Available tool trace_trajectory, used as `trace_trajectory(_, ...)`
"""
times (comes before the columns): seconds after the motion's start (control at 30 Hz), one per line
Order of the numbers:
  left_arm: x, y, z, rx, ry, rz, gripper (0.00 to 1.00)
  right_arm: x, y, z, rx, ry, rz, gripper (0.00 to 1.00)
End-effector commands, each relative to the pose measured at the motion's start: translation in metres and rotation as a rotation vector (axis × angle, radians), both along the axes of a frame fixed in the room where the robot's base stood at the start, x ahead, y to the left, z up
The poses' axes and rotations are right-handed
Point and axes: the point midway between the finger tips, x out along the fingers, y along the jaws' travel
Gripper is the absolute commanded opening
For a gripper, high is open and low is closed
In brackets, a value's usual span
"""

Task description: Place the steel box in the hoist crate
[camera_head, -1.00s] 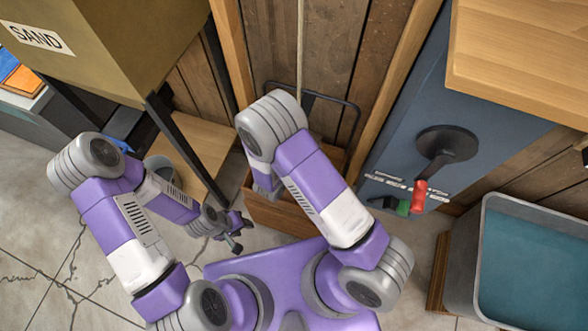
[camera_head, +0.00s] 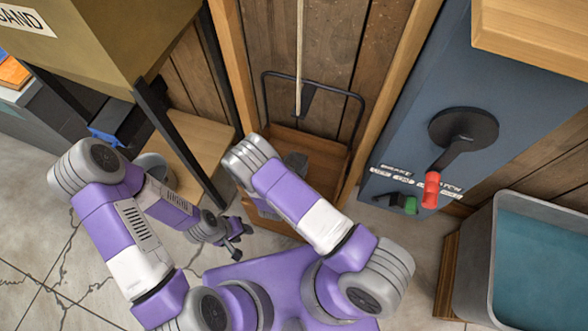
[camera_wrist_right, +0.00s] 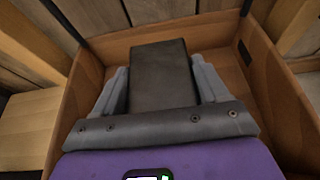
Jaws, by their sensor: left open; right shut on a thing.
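The steel box (camera_wrist_right: 160,72) is a dark grey block between the two fingers of my right gripper (camera_wrist_right: 162,84), which is shut on it. In the right wrist view the box lies within the outline of the wooden hoist crate (camera_wrist_right: 285,105); whether it touches the floor of the crate cannot be told. In the head view the hoist crate (camera_head: 328,146) stands against the plank wall, partly covered by my right arm, which hides most of the right gripper. My left gripper (camera_head: 238,243) is open and empty, left of the crate and apart from it.
A water tank (camera_head: 540,260) is at the right. A sand hopper (camera_head: 110,40) stands over a wooden shelf (camera_head: 197,135) at the left.

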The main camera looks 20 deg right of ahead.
Motion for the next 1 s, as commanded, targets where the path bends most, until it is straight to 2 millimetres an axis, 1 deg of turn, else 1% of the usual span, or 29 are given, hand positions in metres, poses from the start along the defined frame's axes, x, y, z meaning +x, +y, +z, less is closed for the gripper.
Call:
trace_trajectory(0.03, 0.0, 0.0, -0.0067, 0.0, 0.0, 0.0, 0.43, 0.0005, -0.0001, -0.0109, -0.002, -0.002, 0.0, 0.0)
trace_trajectory(0.1, 0.0, 0.0001, -0.0095, 0.0, 0.0, 0.0, 0.43, 0.0005, -0.0001, -0.0177, -0.002, -0.002, 0.0, 0.0)
trace_trajectory(0.37, 0.0, 0.0, -0.008, 0.0, 0.0, 0.0, 0.43, 0.0008, 0.0001, -0.0169, -0.001, -0.004, 0.001, 0.0)
trace_trajectory(0.47, 0.0, 0.0, -0.008, 0.0, 0.0, 0.0, 0.43, 0.0008, 0.0001, -0.0194, -0.001, -0.003, 0.001, 0.0)
trace_trajectory(0.5, 0.0, 0.0, -0.008, 0.0, 0.0, 0.0, 0.43, 0.0001, 0.0003, -0.0203, 0.0, 0.0, 0.0, 0.78)
trace_trajectory(0.63, 0.0, 0.0001, -0.008, 0.0, 0.0, 0.0, 0.43, 0.0001, 0.0001, -0.0201, 0.0, 0.0, 0.0, 0.98)
trace_trajectory(0.87, 0.0, 0.0, -0.0081, 0.0, 0.0, 0.0, 0.43, 0.0001, 0.0001, -0.0201, 0.0, 0.0, 0.0, 0.99)
trace_trajectory(1.0, -0.0001, 0.0, -0.0071, 0.0, 0.0, 0.0, 0.43, -0.0016, 0.0014, -0.0163, 0.0, 0.001, 0.001, 0.99)
